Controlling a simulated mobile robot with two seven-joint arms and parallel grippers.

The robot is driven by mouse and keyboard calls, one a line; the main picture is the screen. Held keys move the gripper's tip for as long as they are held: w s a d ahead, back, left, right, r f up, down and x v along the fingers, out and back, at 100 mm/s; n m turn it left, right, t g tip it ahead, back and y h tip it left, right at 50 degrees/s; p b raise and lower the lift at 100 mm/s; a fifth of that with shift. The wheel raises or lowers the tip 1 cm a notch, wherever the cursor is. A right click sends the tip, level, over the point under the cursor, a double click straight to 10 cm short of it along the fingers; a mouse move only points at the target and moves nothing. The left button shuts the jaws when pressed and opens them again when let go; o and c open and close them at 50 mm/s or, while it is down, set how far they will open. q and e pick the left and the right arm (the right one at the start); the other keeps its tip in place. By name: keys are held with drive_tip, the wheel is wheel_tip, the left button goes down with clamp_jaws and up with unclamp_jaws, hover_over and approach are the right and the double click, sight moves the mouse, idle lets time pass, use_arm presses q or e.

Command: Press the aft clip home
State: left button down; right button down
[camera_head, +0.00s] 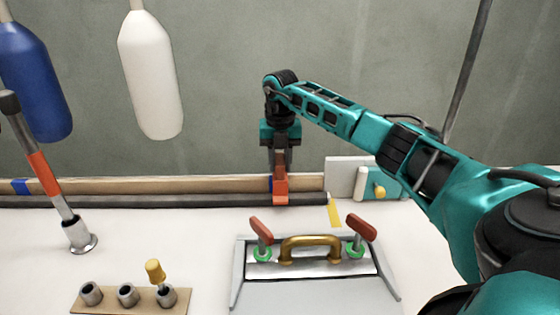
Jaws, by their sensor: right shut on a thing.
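An orange clip (280,192) is at the dark rod (180,201) in front of the wooden rail (150,186), near the rod's right end. My right gripper (280,168) points down from above and is shut on the orange clip. The clip's lower part overlaps the rod in the camera_head view; I cannot tell whether it is fully seated. My left gripper is not in view.
A hatch with a brass handle (310,243) and two red-topped latches (262,231) lies in front. A socket board (80,302) holds a yellow-handled tool (155,272). A striped pole (42,170) stands left. White (150,80) and blue (32,85) fenders hang behind.

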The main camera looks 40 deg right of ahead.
drive_tip(key=shift+s+f, duration=0.1)
drive_tip(key=shift+f, duration=0.7)
drive_tip(key=c, duration=1.2)
unclamp_jaws()
drive_tip(key=shift+f, duration=0.1)
drive_tip(key=o, duration=0.4)
drive_tip(key=shift+r, duration=0.25)
wheel_tip(320, 180, up, 12)
drive_tip(key=shift+f+p, duration=0.15)
drive_tip(key=shift+p, duration=0.85)
drive_tip(key=shift+r, duration=0.45)
